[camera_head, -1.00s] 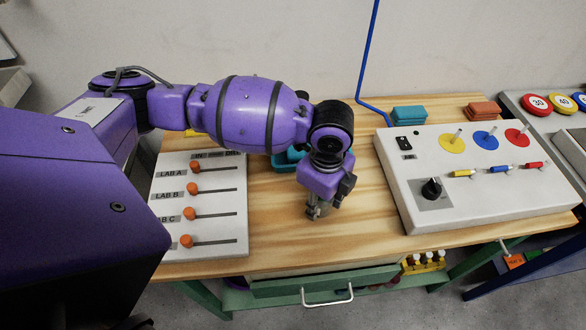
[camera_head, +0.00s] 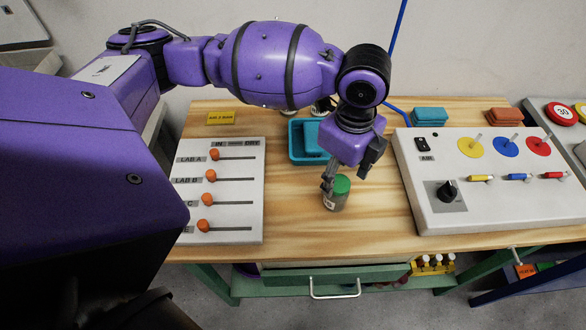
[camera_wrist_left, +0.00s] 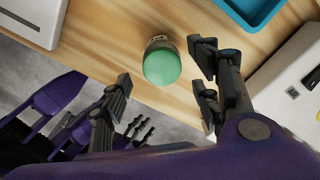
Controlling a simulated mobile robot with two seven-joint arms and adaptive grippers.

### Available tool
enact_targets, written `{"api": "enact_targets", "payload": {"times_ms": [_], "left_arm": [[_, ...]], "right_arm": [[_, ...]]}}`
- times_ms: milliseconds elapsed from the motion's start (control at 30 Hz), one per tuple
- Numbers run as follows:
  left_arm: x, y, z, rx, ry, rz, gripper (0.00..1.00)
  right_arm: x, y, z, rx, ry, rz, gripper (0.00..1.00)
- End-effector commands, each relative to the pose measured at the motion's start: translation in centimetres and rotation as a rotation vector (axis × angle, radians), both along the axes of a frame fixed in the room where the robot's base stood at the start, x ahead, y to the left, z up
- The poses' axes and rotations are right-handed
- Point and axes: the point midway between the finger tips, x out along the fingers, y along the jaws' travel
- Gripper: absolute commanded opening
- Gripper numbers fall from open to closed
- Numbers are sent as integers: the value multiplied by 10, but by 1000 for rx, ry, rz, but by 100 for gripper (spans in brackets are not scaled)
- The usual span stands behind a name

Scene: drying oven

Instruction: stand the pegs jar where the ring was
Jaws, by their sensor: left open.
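A small jar with a green lid (camera_head: 341,184) stands upright on the wooden table, between the slider panel and the control box. Its label is too small to read, so I cannot tell if it is the pegs jar. My left gripper (camera_head: 346,178) is open, just above and behind the jar. In the left wrist view the green lid (camera_wrist_left: 162,67) shows between the spread fingers of the left gripper (camera_wrist_left: 163,82), with clear gaps on both sides. No ring can be made out.
A teal tray (camera_head: 296,150) stands behind the gripper, with partly hidden jars beyond it. The slider panel (camera_head: 235,215) is on the left, the control box (camera_head: 425,205) on the right. Bare table (camera_head: 290,225) lies around the jar. A drawer with a handle (camera_head: 335,290) is below the front edge.

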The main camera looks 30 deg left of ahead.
Motion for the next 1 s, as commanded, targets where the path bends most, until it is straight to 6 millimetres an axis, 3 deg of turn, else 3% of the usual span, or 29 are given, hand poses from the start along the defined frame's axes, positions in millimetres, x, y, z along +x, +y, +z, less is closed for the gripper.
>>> {"api": "enact_targets", "payload": {"times_ms": [100, 233, 1000], "left_arm": [[2, 0, 21, -1, -7, 0, 57], [1, 0, 30, 0, -3, 0, 57], [0, 0, 31, 0, -1, 0, 57]], "right_arm": [[-1, 0, 0, -1, 4, 4, 51], [-5, -1, -2, -2, 11, 5, 51], [-2, 3, 2, 8, 2, -9, 51]]}}
